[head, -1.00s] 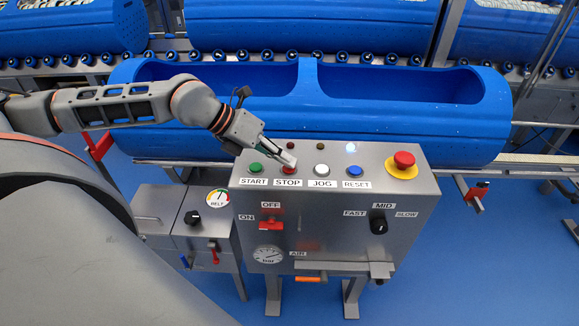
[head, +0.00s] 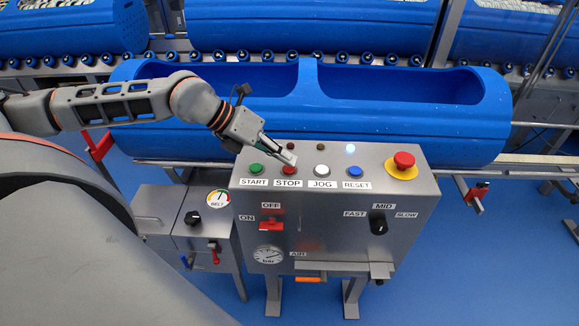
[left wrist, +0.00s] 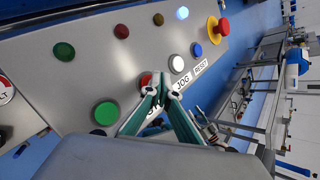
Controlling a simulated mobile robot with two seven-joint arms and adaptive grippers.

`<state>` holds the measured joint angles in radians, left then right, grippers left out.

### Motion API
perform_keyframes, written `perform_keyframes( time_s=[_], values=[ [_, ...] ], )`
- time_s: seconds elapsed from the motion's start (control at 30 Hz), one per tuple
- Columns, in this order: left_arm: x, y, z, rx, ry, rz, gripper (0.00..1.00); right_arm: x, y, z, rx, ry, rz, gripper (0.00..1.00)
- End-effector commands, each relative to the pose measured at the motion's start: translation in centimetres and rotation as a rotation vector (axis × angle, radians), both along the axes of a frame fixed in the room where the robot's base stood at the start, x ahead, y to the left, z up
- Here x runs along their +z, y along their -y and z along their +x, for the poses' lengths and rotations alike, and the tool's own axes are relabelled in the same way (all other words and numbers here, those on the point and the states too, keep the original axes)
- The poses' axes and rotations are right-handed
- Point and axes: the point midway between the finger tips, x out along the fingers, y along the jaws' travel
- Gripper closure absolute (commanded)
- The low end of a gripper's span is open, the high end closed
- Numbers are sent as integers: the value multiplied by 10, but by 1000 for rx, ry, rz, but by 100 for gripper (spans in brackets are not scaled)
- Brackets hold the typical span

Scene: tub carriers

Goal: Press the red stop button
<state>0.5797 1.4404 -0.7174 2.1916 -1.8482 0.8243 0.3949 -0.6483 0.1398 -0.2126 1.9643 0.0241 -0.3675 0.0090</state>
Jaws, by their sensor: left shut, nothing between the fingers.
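The red stop button (head: 289,170) sits above the STOP label on the sloped top of the grey control box, between the green start button (head: 256,168) and the white jog button (head: 322,170). My left gripper (head: 290,157) is shut and empty, with its tips just above and behind the stop button in the head view. In the left wrist view the closed fingertips (left wrist: 162,84) partly overlap the red button (left wrist: 145,79). I cannot tell whether they touch it. My right gripper is not in view.
A blue reset button (head: 355,171) and a red mushroom button on yellow (head: 403,160) lie to the right. Lamps line the panel's back; the right one (head: 350,148) glows bluish white. A large blue tub (head: 420,140) stands close behind the box.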

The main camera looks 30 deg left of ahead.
Motion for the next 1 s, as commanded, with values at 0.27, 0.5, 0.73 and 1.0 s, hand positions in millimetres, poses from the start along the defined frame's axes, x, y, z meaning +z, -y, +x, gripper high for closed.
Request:
perform_keyframes(
  time_s=[0.27, 0.5, 0.73, 1.0],
  values=[
    [22, 0, 1, 0, 3, -1, 100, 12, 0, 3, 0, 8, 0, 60],
    [43, 0, 0, 0, 2, -1, 100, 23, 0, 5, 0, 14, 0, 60],
    [60, 0, 0, -1, 3, 0, 100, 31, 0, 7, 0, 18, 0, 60],
    [60, 0, 0, 0, 1, 0, 100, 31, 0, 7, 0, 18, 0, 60]
  ],
)
